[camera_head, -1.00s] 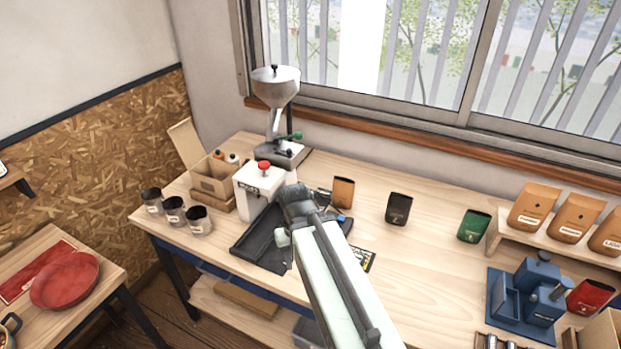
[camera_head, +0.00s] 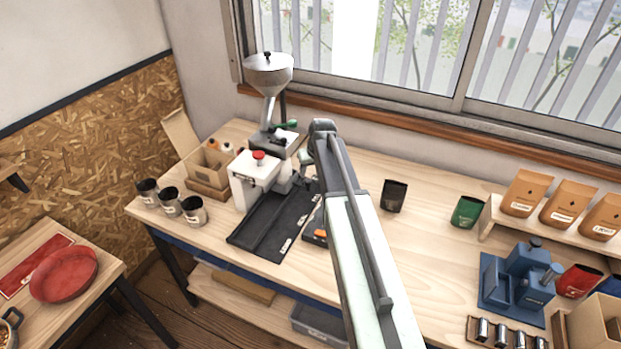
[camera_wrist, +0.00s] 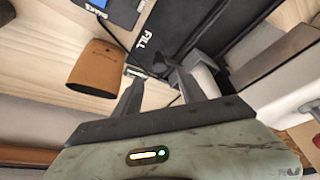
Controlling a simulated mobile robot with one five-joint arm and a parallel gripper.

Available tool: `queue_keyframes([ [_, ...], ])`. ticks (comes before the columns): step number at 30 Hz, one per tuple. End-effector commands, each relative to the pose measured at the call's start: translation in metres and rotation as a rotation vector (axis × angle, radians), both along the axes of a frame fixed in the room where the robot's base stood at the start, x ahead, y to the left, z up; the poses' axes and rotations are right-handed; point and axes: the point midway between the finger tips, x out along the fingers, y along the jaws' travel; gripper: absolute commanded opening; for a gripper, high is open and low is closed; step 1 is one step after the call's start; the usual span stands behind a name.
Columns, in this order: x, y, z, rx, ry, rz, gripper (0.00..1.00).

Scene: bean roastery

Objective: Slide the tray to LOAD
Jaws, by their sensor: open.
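A flat black tray-like bed (camera_head: 262,228) lies on the workbench in front of the white machine with a red button (camera_head: 256,178). In the wrist view the dark surface (camera_wrist: 205,22) bears the word FILL. My gripper (camera_wrist: 160,88) is open, its fingers apart near a grey block-like part (camera_wrist: 195,65) at the dark surface's edge. I cannot tell whether they touch it. In the head view my arm hides the gripper tips.
A brown pouch (camera_wrist: 95,68) stands close to the left finger. Several metal cups (camera_head: 170,201) stand left of the machine, and a hopper grinder (camera_head: 268,75) behind it. A dark pouch (camera_head: 393,196) and a green one (camera_head: 467,211) stand right of my arm, with clear bench around them.

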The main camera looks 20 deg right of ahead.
Motion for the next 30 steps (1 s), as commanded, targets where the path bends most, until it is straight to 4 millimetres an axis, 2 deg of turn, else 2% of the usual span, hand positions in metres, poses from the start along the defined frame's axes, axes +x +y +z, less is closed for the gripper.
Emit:
queue_keyframes([
  [4,0.002,-0.002,-0.001,-0.001,-0.006,0.001,0.48],
  [8,0.005,-0.002,-0.012,-0.001,-0.005,0.0,0.48],
  [19,0.028,-0.003,-0.07,-0.001,-0.004,-0.001,0.48],
  [29,0.03,-0.003,-0.072,0.0,-0.003,-0.002,0.48],
  [30,0.03,-0.003,-0.072,0.0,-0.003,-0.002,0.37],
])
